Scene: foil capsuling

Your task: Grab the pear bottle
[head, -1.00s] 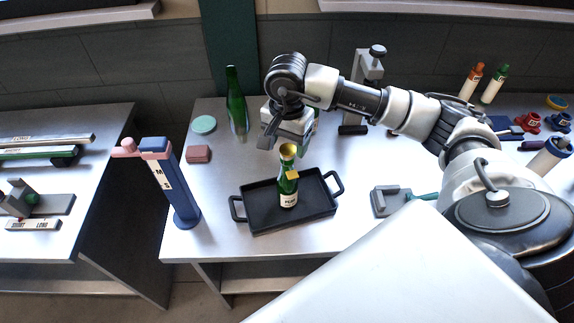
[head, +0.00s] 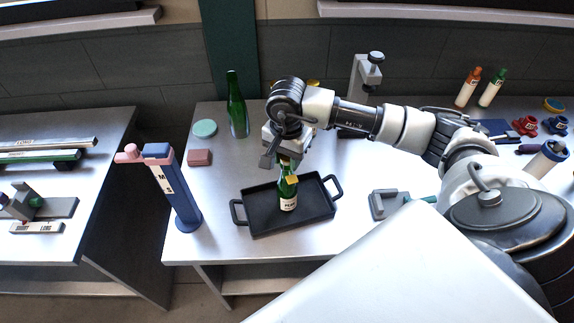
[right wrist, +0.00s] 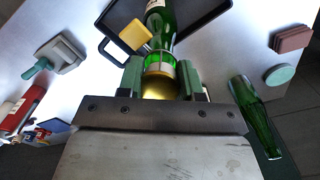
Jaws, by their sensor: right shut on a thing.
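The pear bottle (head: 288,197) is green with a white label and a small yellow tag, and stands upright in the black tray (head: 318,212). My right gripper (head: 284,158) comes down from above and is shut on the bottle's top. In the right wrist view, the green finger pads of the gripper (right wrist: 166,84) sit on both sides of the bottle's gold-topped neck (right wrist: 160,84). The bottle's green body (right wrist: 160,50) and yellow tag (right wrist: 135,34) show beyond the fingers. My left gripper is not in view.
A taller green bottle (head: 237,105) stands behind the tray, near a teal disc (head: 205,128) and a pink block (head: 200,157). A blue post (head: 177,195) stands left of the tray. A grey fixture (head: 385,204) lies to its right. The table between tray and front edge is clear.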

